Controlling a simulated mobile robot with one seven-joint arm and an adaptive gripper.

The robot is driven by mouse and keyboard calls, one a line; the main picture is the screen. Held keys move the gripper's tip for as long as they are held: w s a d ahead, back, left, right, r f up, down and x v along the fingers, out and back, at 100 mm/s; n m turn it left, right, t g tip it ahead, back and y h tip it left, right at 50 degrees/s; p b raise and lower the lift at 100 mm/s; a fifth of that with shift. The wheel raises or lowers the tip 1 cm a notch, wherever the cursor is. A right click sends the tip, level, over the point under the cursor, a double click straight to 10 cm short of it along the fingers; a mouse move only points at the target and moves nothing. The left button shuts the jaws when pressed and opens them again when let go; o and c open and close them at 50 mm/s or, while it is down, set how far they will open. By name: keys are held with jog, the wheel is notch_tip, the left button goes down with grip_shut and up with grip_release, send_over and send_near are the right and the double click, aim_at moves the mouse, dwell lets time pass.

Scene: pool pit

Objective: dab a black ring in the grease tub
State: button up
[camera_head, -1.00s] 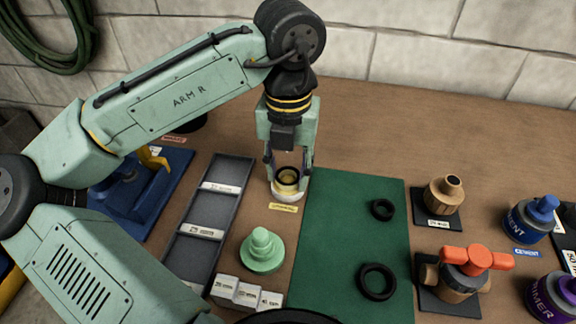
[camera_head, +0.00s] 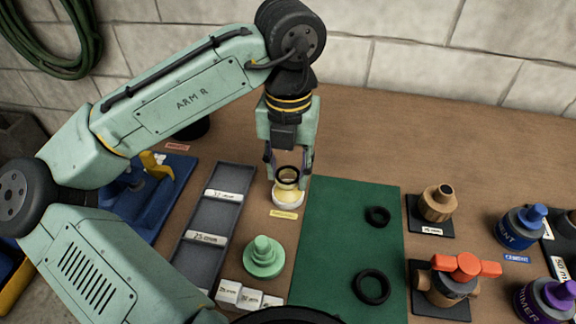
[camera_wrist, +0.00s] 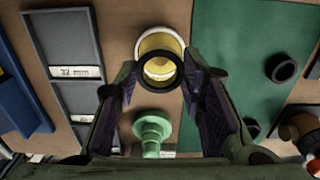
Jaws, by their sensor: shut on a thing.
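My gripper (camera_head: 288,175) points down, its two fingers shut on a black ring (camera_head: 288,182). The ring also shows in the wrist view (camera_wrist: 159,88), between the fingertips. The grease tub (camera_head: 289,203) is a small white round pot with yellow grease, just below the ring on the bench. In the wrist view the tub (camera_wrist: 163,33) lies partly behind the ring, and yellow shows through the hole. A gap seems to separate ring and tub; I cannot tell whether grease coats the ring. Two other black rings, a smaller one (camera_head: 377,225) and a larger one (camera_head: 372,300), lie on the green mat.
The green mat (camera_head: 335,235) lies right of the tub. Left are a grey compartment tray (camera_head: 212,215) and a light-green stepped cone (camera_head: 263,258). Pipe fittings, an orange-handled valve (camera_head: 467,266) and cement (camera_head: 519,226) and primer cans stand right. A stone wall closes the back.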

jog(key=shift+r+p, duration=1.7)
jog(key=shift+r, duration=0.45)
jog(key=shift+s, duration=0.1)
